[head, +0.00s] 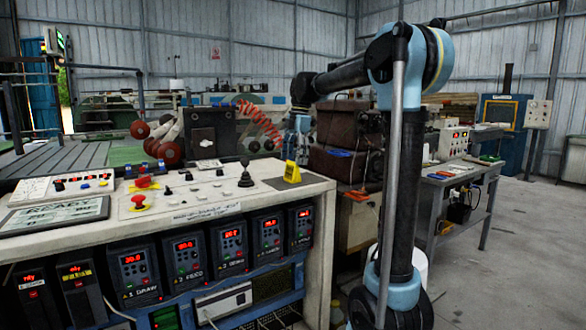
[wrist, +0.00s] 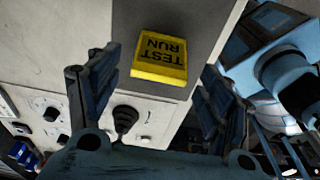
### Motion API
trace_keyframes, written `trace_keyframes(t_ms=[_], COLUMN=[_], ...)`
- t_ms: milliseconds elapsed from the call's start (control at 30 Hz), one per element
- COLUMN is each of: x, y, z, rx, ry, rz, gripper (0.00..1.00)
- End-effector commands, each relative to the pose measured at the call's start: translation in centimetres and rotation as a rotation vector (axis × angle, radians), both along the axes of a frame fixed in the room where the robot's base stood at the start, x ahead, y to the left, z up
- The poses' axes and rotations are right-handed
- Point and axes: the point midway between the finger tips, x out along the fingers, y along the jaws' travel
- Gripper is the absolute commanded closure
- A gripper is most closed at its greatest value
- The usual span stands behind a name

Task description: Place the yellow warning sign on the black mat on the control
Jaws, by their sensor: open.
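The yellow warning sign (head: 291,172) stands on the black mat (head: 268,183) at the right end of the control desk's top. In the wrist view the sign (wrist: 160,58) reads "TEST RUN", upside down, and sits at the edge of the dark mat (wrist: 205,22). My gripper (wrist: 157,68) is open, its two fingers spread to the left and right of the sign in that view. It holds nothing, and I see no clear contact. In the head view my gripper hangs above and behind the sign, hard to make out against the machinery.
The control desk (head: 105,222) carries a black joystick (head: 245,175), red emergency buttons (head: 139,202), switches and a display panel (head: 55,214). The joystick also shows close to my gripper in the wrist view (wrist: 124,118). A workbench (head: 462,180) stands to the right, with open floor beyond.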

Motion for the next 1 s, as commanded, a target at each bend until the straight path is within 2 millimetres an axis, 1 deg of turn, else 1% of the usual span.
trace_keyframes(t_ms=[33,200,333,500,667,800,867,967,1000], x=[0.1,0.4,0.5,0.7,0.7,0.4,-0.2,-2.0,-2.9], y=[-0.2,-0.6,-0.8,-1.0,-1.0,-1.4,-1.9,-3.5,-4.3], z=[1.1,4.3,6.2,7.7,8.1,8.0,7.7,6.7,6.2], rx=[0.000,0.000,0.000,0.000,0.000,-0.002,-0.005,-0.016,-0.021], ry=[0.000,0.000,0.000,0.000,0.000,0.000,-0.001,-0.003,-0.004], rz=[-0.001,-0.002,-0.001,0.000,0.000,-0.020,-0.054,-0.161,-0.220], gripper=[0.27,0.27,0.27,0.27,0.27,0.27,0.27,0.27,0.27])
